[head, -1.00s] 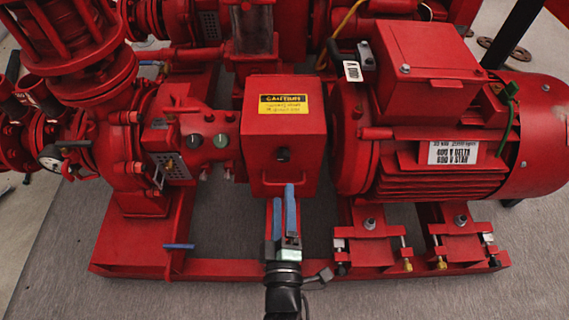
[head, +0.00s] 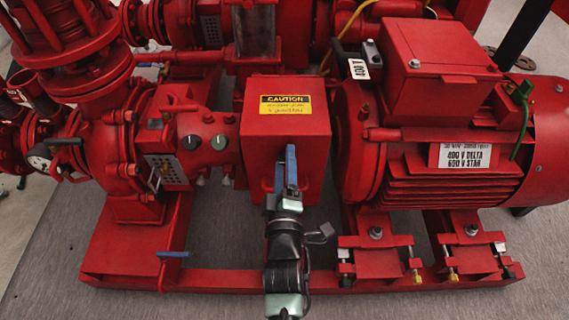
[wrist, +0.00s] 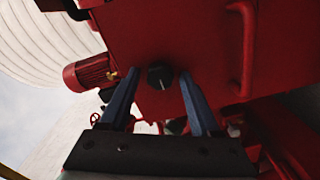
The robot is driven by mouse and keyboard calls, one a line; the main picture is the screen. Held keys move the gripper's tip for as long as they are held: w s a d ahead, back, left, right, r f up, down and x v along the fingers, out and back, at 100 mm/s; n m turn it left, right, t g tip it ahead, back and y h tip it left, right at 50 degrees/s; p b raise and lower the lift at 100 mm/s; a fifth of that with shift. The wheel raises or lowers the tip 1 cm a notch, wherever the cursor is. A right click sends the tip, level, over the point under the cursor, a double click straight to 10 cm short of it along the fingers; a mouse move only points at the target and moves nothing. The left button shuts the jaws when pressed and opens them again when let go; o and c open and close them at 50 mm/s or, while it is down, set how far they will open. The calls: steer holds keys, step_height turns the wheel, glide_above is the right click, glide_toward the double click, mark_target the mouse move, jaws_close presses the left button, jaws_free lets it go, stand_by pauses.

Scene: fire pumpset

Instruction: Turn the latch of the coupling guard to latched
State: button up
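The coupling guard (head: 250,125) is a red box with a yellow caution label on top, in the middle of the head view. Its latch (wrist: 160,77) is a small dark knob on the guard's front face, seen in the wrist view. In the head view my gripper hides the latch. My gripper (head: 288,163) is in front of the guard face. In the wrist view my gripper (wrist: 158,88) is open, with one blue finger on each side of the latch. I cannot tell whether the fingers touch it. The latch's turn angle is unclear.
The red motor (head: 450,160) stands to the right of the guard, and the pump casing (head: 110,165) to the left. A red handle (wrist: 243,50) is on the guard face, right of the latch in the wrist view. The red base frame (head: 215,282) runs along the front.

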jaws_close()
steer(key=shift+m, duration=0.3)
steer(key=m+p, duration=0.2)
steer(key=m, duration=0.2)
steer(key=shift+r, duration=0.15)
steer(key=m+p, duration=0.1)
steer(key=m, duration=0.4)
steer(key=shift+p, duration=0.4)
steer(key=m, duration=0.4)
steer(key=shift+d+p, duration=0.1)
steer(key=shift+p, duration=0.25)
steer(key=shift+m, duration=2.2)
